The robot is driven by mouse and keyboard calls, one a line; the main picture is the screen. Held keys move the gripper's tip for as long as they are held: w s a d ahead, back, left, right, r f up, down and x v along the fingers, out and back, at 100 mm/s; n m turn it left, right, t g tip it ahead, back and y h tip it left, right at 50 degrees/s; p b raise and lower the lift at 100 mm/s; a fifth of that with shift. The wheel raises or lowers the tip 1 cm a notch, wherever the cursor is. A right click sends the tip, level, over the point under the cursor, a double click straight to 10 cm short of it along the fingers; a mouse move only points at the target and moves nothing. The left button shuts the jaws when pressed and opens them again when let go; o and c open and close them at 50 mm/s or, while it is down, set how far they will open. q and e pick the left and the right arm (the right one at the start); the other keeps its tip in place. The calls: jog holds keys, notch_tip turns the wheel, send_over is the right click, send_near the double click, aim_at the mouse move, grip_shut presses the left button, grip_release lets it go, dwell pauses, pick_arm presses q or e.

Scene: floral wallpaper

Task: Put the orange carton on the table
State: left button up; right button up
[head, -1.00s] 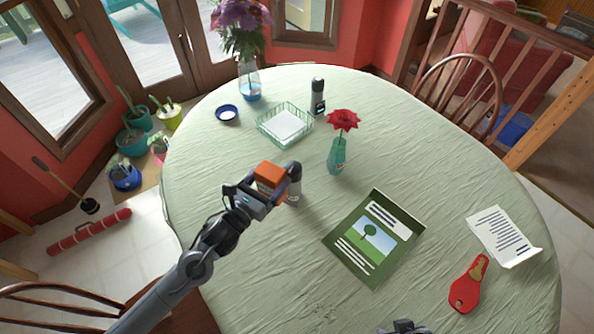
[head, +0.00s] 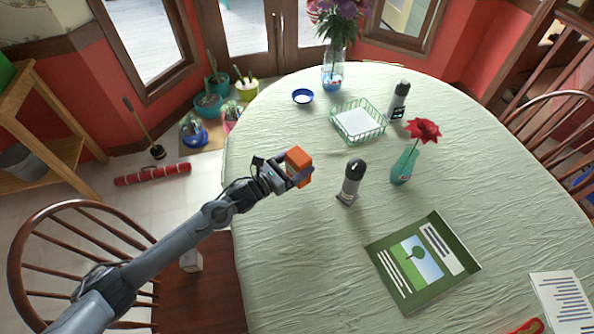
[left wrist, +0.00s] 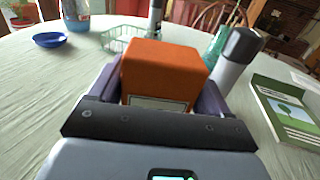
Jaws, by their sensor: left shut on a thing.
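The orange carton (head: 299,160) is a small block with a bright orange top. It is held at the end of my left arm, over the left part of the round table (head: 300,235) with its pale green cloth. My left gripper (head: 290,172) is shut on the carton. In the left wrist view the carton (left wrist: 164,68) sits between the two purple-grey fingers, with a white label low on its near face. I cannot tell whether its underside touches the cloth. My right gripper is not in view.
A grey bottle with a black cap (head: 351,182) stands just right of the carton. Beyond are a wire basket (head: 358,136), a blue bowl (head: 302,97), another dark-capped bottle (head: 398,100) and a red flower in a teal vase (head: 403,165). A green booklet (head: 423,262) lies nearer. Cloth left of the booklet is clear.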

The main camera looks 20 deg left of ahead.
aim_at(292, 174)
pick_arm(q)
jog(key=shift+d+f+b, duration=0.1)
jog(key=shift+f+b, duration=0.25)
jog(key=shift+f, duration=1.45)
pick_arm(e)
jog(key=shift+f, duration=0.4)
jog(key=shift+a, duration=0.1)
pick_arm(q)
jog(key=shift+f, duration=0.15)
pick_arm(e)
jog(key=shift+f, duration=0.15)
pick_arm(q)
jog(key=o, duration=1.1)
jog(key=shift+c, duration=0.2)
